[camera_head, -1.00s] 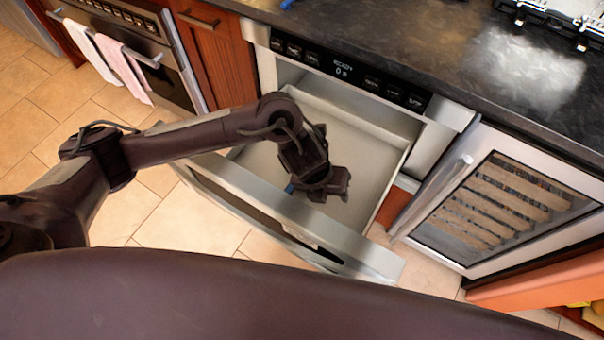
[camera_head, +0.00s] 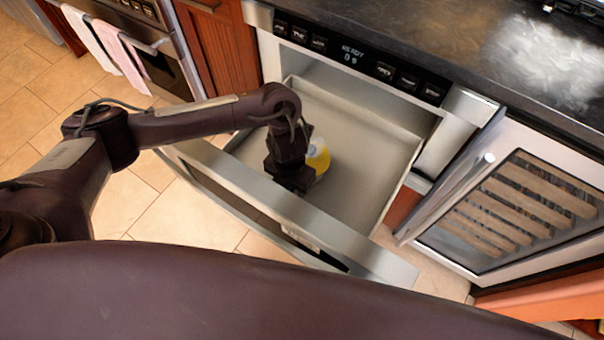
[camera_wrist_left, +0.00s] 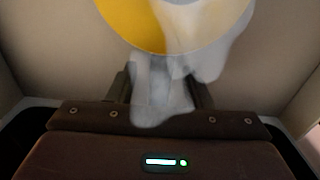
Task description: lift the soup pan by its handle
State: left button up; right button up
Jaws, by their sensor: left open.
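A round yellow and pale thing, which I take to be the soup pan (camera_head: 319,160), sits inside the open drawer (camera_head: 365,165), partly hidden behind my gripper in the head view. In the left wrist view the pan (camera_wrist_left: 180,25) fills the top middle. Its grey handle (camera_wrist_left: 160,100) has an uneven outline and runs down toward me between the two fingers. My left gripper (camera_head: 292,182) is low in the drawer beside the pan, with its fingertips hidden in the head view. In the wrist view the left gripper (camera_wrist_left: 162,88) is open, with a finger on each side of the handle.
The drawer's metal front (camera_head: 275,205) stands close before my gripper. The control panel (camera_head: 355,58) and dark counter (camera_head: 450,45) are above and behind. A glass-fronted cooler door (camera_head: 515,210) is at the right. The drawer's right half is bare.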

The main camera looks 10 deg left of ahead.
pick_arm(q)
jog(key=shift+c, duration=0.3)
grip_shut()
